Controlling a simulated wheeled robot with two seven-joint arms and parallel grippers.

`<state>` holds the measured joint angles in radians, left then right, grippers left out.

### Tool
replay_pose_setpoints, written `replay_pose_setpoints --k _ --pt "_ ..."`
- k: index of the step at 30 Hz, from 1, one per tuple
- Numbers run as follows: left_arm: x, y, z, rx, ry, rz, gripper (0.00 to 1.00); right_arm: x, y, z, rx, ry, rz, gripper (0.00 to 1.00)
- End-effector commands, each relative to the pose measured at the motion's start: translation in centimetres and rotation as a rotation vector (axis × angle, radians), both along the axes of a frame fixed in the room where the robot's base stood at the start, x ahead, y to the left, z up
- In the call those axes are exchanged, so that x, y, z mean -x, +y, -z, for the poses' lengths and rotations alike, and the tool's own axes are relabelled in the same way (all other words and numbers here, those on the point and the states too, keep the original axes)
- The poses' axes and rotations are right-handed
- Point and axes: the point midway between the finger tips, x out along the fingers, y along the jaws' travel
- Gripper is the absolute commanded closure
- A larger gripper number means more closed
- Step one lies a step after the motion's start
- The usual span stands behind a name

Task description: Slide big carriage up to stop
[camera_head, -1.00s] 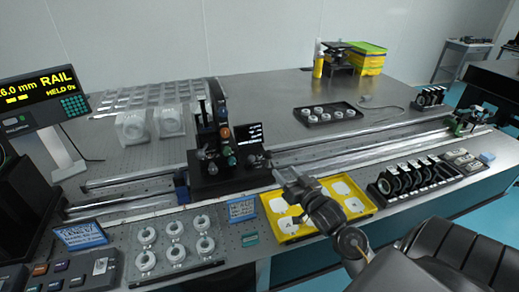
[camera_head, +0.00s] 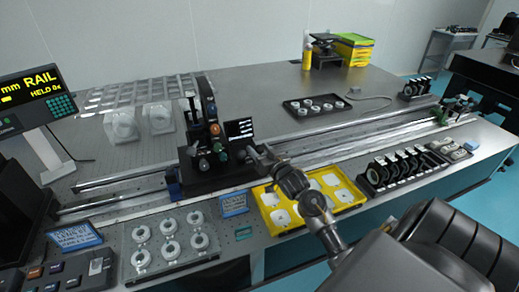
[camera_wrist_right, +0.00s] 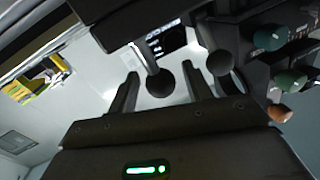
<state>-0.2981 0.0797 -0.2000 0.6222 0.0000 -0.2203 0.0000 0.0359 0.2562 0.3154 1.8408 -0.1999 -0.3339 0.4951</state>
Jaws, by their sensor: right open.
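The big carriage (camera_head: 206,176) is a dark block with knobs, posts and a small screen, standing upright on the long rail (camera_head: 340,143). A small blue block (camera_head: 173,186) sits at its left end; I cannot tell if this is the stop. My right gripper (camera_head: 257,158) is at the carriage's right side, beside the screen. In the right wrist view, its open fingers (camera_wrist_right: 160,92) have a black ball knob (camera_wrist_right: 161,82) on a pale stem between them in the picture. I cannot tell if they touch it. My left gripper is not in view.
A yellow tray (camera_head: 262,212) lies in front of the rail, below my right forearm. A row of black mounts (camera_head: 400,168) stands to its right. A green-knobbed device (camera_head: 442,115) sits at the rail's far right. A display reading RAIL (camera_head: 36,90) stands at left.

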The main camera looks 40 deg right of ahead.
Motion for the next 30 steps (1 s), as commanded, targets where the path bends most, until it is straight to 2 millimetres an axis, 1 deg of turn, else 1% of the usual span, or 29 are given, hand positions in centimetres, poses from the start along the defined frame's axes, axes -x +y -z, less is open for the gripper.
replay_pose_setpoints --k 3,9,11,18,21,26,30 --pt "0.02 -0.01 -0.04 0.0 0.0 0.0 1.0 -0.3 -0.06 0.02 0.0 0.001 0.0 0.5" --pt "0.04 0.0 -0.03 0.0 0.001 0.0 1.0 -0.3 -0.05 0.04 0.0 0.001 0.0 0.5" --pt "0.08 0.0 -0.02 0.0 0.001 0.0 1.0 -0.3 -0.05 0.04 0.0 0.001 0.0 0.57" --pt "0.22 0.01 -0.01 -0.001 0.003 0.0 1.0 -0.27 -0.06 0.04 0.0 0.001 0.001 0.88" --pt "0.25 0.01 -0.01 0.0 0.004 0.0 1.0 -0.27 -0.07 0.04 0.0 0.001 0.001 1.0" --pt "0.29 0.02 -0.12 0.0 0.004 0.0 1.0 -0.29 0.0 -0.02 -0.001 0.001 0.001 1.0" --pt "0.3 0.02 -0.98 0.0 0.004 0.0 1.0 -0.55 0.77 -0.21 -0.003 0.002 -0.002 1.0"
